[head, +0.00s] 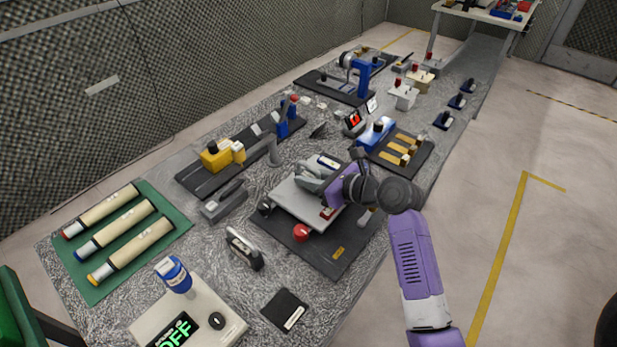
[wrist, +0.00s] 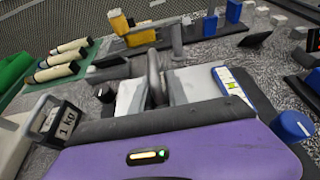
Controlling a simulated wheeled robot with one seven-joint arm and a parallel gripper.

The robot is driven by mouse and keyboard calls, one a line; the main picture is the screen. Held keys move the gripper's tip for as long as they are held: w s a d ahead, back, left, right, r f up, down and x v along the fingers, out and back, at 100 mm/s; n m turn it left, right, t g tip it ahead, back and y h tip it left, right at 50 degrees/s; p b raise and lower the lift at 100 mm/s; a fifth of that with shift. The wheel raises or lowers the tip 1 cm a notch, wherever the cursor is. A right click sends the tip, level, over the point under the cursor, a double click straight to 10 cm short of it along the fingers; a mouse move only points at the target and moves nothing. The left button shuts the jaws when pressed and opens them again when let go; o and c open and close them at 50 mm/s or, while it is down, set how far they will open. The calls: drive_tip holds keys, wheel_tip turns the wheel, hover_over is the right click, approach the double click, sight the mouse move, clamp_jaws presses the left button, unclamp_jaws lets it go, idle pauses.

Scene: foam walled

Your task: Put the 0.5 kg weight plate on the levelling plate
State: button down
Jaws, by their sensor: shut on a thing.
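My gripper (head: 316,181) is low over the light grey levelling plate (head: 287,200), which lies on a dark base. In the wrist view the fingers (wrist: 157,90) are closed on a dark grey looped part (wrist: 154,70), which I take to be the 0.5 kg weight plate. Its lower part and any label are hidden, and I cannot tell whether it touches the levelling plate. A weight marked 1 kg (wrist: 66,122) stands at the left in the wrist view; a similar handled weight (head: 245,250) stands left of the base in the head view.
A red knob (head: 301,232) is at the levelling plate's front corner. A spirit level (wrist: 233,84) lies just right of the fingers. A yellow and blue apparatus (head: 220,155) stands behind; a tray of brass pieces (head: 400,150) is beyond right. A black pad (head: 286,310) lies in front.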

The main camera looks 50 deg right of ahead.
drive_tip(key=c, duration=1.3)
unclamp_jaws()
drive_tip(key=shift+f, duration=0.1)
drive_tip(key=v, duration=1.2)
drive_tip(key=shift+r, duration=0.2)
